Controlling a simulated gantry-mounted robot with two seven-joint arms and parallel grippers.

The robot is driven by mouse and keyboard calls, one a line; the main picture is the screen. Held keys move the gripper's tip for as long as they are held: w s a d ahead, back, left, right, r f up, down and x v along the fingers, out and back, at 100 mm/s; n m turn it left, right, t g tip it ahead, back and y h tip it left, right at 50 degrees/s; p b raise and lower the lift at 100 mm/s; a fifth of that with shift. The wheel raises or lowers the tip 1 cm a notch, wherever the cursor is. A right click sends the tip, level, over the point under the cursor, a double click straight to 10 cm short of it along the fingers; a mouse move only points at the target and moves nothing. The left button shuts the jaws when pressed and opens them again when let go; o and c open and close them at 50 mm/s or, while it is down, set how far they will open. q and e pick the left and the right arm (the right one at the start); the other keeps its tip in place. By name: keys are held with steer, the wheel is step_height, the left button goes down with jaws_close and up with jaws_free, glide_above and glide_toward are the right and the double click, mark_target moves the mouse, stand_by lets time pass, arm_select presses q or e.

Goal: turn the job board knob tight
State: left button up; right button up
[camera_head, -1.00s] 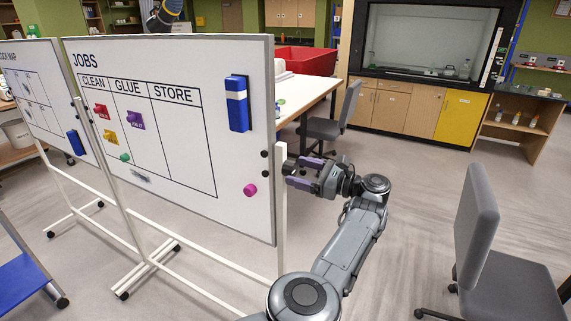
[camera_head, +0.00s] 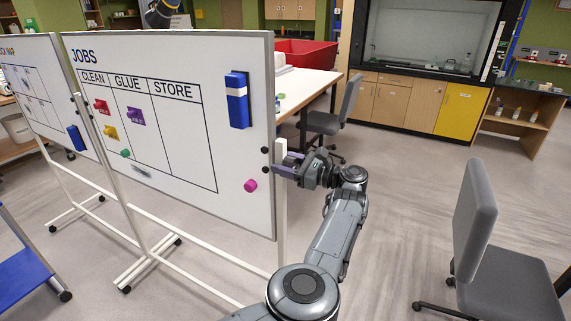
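The job board (camera_head: 235,182) is a white panel headed JOBS, with a grey frame, on a white wheeled stand. Two small black knobs show at its right edge, an upper knob (camera_head: 264,150) and a lower knob (camera_head: 265,169). My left gripper (camera_head: 284,166), with purple fingers, is just right of this edge, level with the knobs and by the stand's post. Its fingertips are partly hidden at the board edge, so I cannot tell whether they touch or grip anything. My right gripper is not in view.
The board carries coloured magnets, a blue eraser (camera_head: 237,100) and a pink round magnet (camera_head: 251,185). A second whiteboard (camera_head: 32,85) stands at left. A grey chair (camera_head: 476,225) is at right, another (camera_head: 345,110) behind my arm. Floor between them is clear.

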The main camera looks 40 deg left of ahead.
arm_select(q)
steer(key=c, duration=0.4)
steer(key=m+b, duration=0.2)
steer(key=shift+f+m, duration=0.2)
steer(key=shift+m, duration=0.2)
steer(key=shift+c, duration=0.2)
steer(key=m+b, duration=0.1)
steer(key=m, duration=0.2)
steer(key=shift+r, duration=0.2)
steer(key=o, duration=1.1)
steer(key=shift+c, duration=0.2)
